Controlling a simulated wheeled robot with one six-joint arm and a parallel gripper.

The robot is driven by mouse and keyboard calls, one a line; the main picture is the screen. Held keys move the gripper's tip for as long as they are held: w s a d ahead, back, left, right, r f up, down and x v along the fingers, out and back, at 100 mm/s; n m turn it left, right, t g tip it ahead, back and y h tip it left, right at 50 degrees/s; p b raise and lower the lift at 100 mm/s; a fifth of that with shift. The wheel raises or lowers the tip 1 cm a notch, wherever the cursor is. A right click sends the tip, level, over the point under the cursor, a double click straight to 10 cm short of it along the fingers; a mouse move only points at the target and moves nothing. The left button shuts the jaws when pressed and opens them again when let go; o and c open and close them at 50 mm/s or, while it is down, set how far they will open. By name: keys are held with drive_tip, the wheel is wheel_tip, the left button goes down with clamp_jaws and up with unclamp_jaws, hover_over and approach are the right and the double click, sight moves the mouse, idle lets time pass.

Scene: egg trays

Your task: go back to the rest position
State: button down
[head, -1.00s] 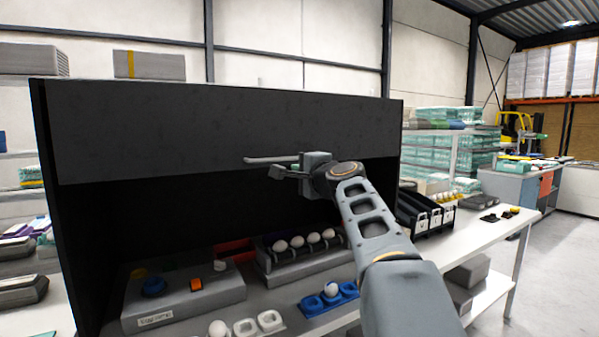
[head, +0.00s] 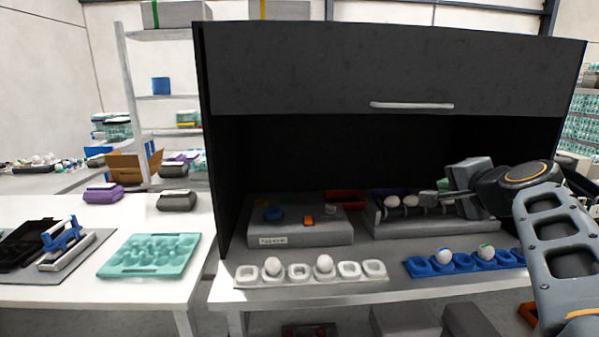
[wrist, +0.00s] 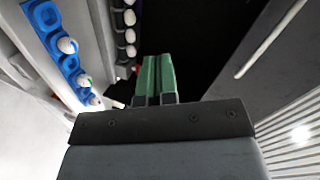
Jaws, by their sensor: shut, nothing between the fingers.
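My gripper (head: 430,196) is at the right in the head view, in front of the open dark cabinet (head: 400,70). In the wrist view its two green fingers (wrist: 157,78) lie side by side, shut, with nothing between them. A blue tray (head: 416,268) with a few eggs is below it on the table, and the tray also shows at the left in the wrist view (wrist: 42,14). A white tray (head: 347,284) holds two white eggs, one of them here (head: 324,264). A row of eggs sits on a grey rack (head: 385,229), partly hidden by my gripper.
A grey control box (head: 300,233) with blue and orange buttons stands inside the cabinet. The cabinet handle (head: 412,105) sticks out above. Shelves stand behind.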

drive_tip(key=s+a+f+n+g+p, duration=0.4)
drive_tip(key=a+f+n+g, duration=0.15)
drive_tip(key=f, duration=0.45)
drive_tip(key=s+a+f+n+g+p, duration=0.5)
drive_tip(key=s+a+n+p, duration=0.3)
drive_tip(key=s+a, duration=0.2)
drive_tip(key=shift+s+f+n, duration=0.35)
drive_tip(key=shift+s+f, duration=0.05)
drive_tip(key=shift+s, duration=0.45)
